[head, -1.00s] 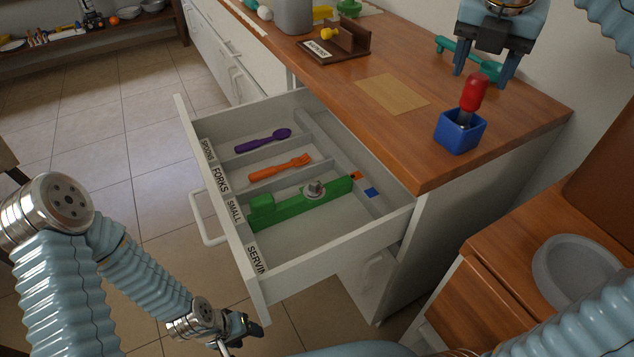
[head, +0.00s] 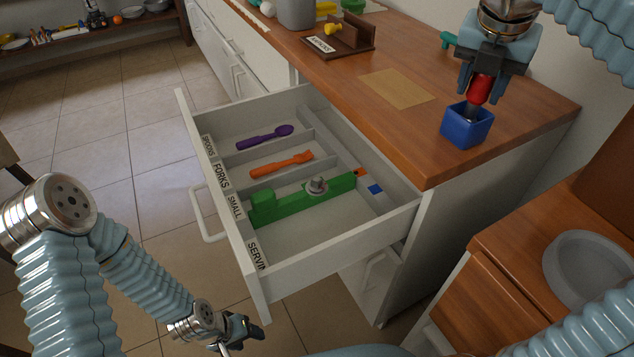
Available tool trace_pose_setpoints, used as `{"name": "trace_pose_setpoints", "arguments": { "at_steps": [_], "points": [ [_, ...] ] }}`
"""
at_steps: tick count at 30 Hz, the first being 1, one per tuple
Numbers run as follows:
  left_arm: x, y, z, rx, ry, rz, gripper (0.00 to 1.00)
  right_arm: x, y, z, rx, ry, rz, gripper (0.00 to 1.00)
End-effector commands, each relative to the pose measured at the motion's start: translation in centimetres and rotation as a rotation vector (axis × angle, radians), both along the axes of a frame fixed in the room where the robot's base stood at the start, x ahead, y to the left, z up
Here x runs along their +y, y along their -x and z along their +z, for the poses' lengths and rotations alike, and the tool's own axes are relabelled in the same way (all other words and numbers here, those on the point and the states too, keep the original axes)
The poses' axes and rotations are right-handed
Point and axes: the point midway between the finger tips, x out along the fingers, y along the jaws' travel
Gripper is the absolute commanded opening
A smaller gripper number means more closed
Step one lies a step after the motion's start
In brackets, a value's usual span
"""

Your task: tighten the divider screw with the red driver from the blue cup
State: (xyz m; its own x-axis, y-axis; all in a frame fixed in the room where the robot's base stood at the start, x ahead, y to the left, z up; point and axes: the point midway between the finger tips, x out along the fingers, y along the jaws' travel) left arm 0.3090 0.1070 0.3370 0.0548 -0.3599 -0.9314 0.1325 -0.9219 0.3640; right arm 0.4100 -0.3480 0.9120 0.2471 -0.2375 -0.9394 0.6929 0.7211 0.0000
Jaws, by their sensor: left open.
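The red driver (head: 480,89) stands in the blue cup (head: 466,127) near the front right corner of the counter, its shaft inside the cup. My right gripper (head: 481,92) is lowered over the driver from above, with its fingers on either side of the red handle; whether they press on it I cannot tell. The green divider (head: 290,203) lies in the open drawer, with a grey screw (head: 317,184) standing on top of it. My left gripper (head: 240,334) is low in front of the drawer, empty and open.
The open drawer (head: 341,274) also holds a purple spoon (head: 264,137), an orange fork (head: 281,165) and a small blue square (head: 376,189). A tan mat (head: 397,89) and a brown rack (head: 340,46) are on the counter. A grey round bowl (head: 590,268) sits at right.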

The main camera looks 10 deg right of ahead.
Motion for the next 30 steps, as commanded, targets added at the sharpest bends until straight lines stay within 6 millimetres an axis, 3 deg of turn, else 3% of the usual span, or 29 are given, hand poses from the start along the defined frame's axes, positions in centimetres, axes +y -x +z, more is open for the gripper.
{"name": "trace_pose_setpoints", "arguments": {
  "at_steps": [1, 5, 19, 30],
  "points": [
    [0.0, 0.0, 0.0, 0.000, 0.000, 0.000, 0.55, 0.0, 0.0, 0.0, 0.000, 0.000, 0.000, 0.18],
    [0.0, 0.0, 0.0, 0.000, 0.000, 0.000, 0.55, 0.0, 0.0, 0.0, -0.001, 0.001, 0.000, 0.01],
    [0.0, 0.0, 2.6, 0.000, 0.000, 0.000, 0.55, 0.0, 0.0, 3.0, -0.001, 0.001, 0.000, 0.01],
    [0.0, 0.0, 2.1, 0.000, 0.000, 0.000, 0.55, 0.0, 0.0, 4.9, -0.001, 0.000, 0.000, 0.01]
  ]
}}
